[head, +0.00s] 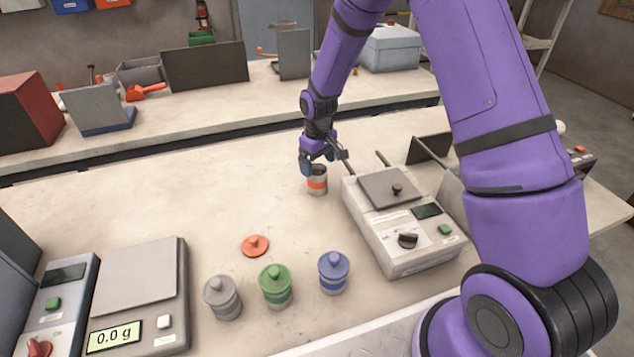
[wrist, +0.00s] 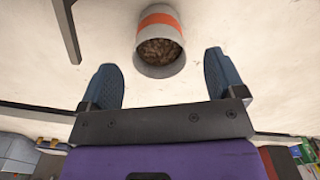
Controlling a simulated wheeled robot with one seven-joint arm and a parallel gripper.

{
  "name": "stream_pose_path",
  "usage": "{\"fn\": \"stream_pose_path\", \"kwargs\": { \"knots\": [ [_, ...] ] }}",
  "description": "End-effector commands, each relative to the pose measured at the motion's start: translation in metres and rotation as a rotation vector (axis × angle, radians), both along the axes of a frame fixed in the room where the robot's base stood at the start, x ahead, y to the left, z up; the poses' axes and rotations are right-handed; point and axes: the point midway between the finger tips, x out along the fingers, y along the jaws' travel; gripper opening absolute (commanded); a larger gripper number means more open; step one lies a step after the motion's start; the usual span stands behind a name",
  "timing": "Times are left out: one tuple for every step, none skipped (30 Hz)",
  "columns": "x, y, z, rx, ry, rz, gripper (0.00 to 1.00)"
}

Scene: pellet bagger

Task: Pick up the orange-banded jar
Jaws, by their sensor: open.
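The orange-banded jar (head: 317,182) stands upright and lidless on the table, left of the boxy machine. In the wrist view the jar (wrist: 160,42) shows its orange band and an open mouth with brown pellets inside. My gripper (head: 317,164) is at the jar's rim in the head view, partly covering its top. In the wrist view my gripper (wrist: 160,80) is open, with one blue fingertip on each side of the jar's mouth. The jar lies ahead of and between the fingertips, and I see no finger touching it. An orange lid (head: 255,245) lies on the table nearer the front.
A grey jar (head: 222,297), a green jar (head: 275,286) and a blue jar (head: 333,272), all lidded, stand at the front. A scale (head: 140,285) reading 0.0 g is at front left. The boxy machine (head: 400,220) stands close right of the orange-banded jar. The table left of it is clear.

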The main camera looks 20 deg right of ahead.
Motion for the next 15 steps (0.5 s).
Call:
{"fn": "stream_pose_path", "kwargs": {
  "knots": [
    [0.0, 0.0, -0.002, 0.0, 0.001, 0.0, 0.89],
    [0.0, 0.0, -0.004, 0.0, 0.001, 0.0, 0.89],
    [0.001, 0.0, -0.007, 0.0, 0.002, 0.0, 0.89],
    [0.001, 0.0, -0.01, 0.0, 0.003, 0.0, 0.89],
    [0.002, 0.0, -0.014, 0.0, 0.003, 0.0, 0.89],
    [0.003, 0.001, -0.02, 0.0, 0.002, 0.0, 0.89],
    [0.004, 0.001, -0.024, 0.0, 0.003, 0.0, 0.89],
    [0.006, 0.001, -0.028, 0.0, 0.003, 0.0, 0.89],
    [0.007, 0.001, -0.034, -0.001, 0.003, 0.0, 0.89],
    [0.007, 0.001, -0.038, 0.0, 0.003, 0.0, 0.89],
    [0.007, 0.001, -0.042, 0.0, 0.002, 0.0, 0.89],
    [0.007, 0.001, -0.046, 0.0, 0.001, 0.0, 0.89],
    [0.007, 0.001, -0.048, 0.0, 0.001, 0.0, 0.89],
    [0.007, 0.001, -0.05, 0.0, 0.001, 0.0, 0.89],
    [0.007, 0.001, -0.052, 0.0, 0.001, -0.001, 0.89]
  ]
}}
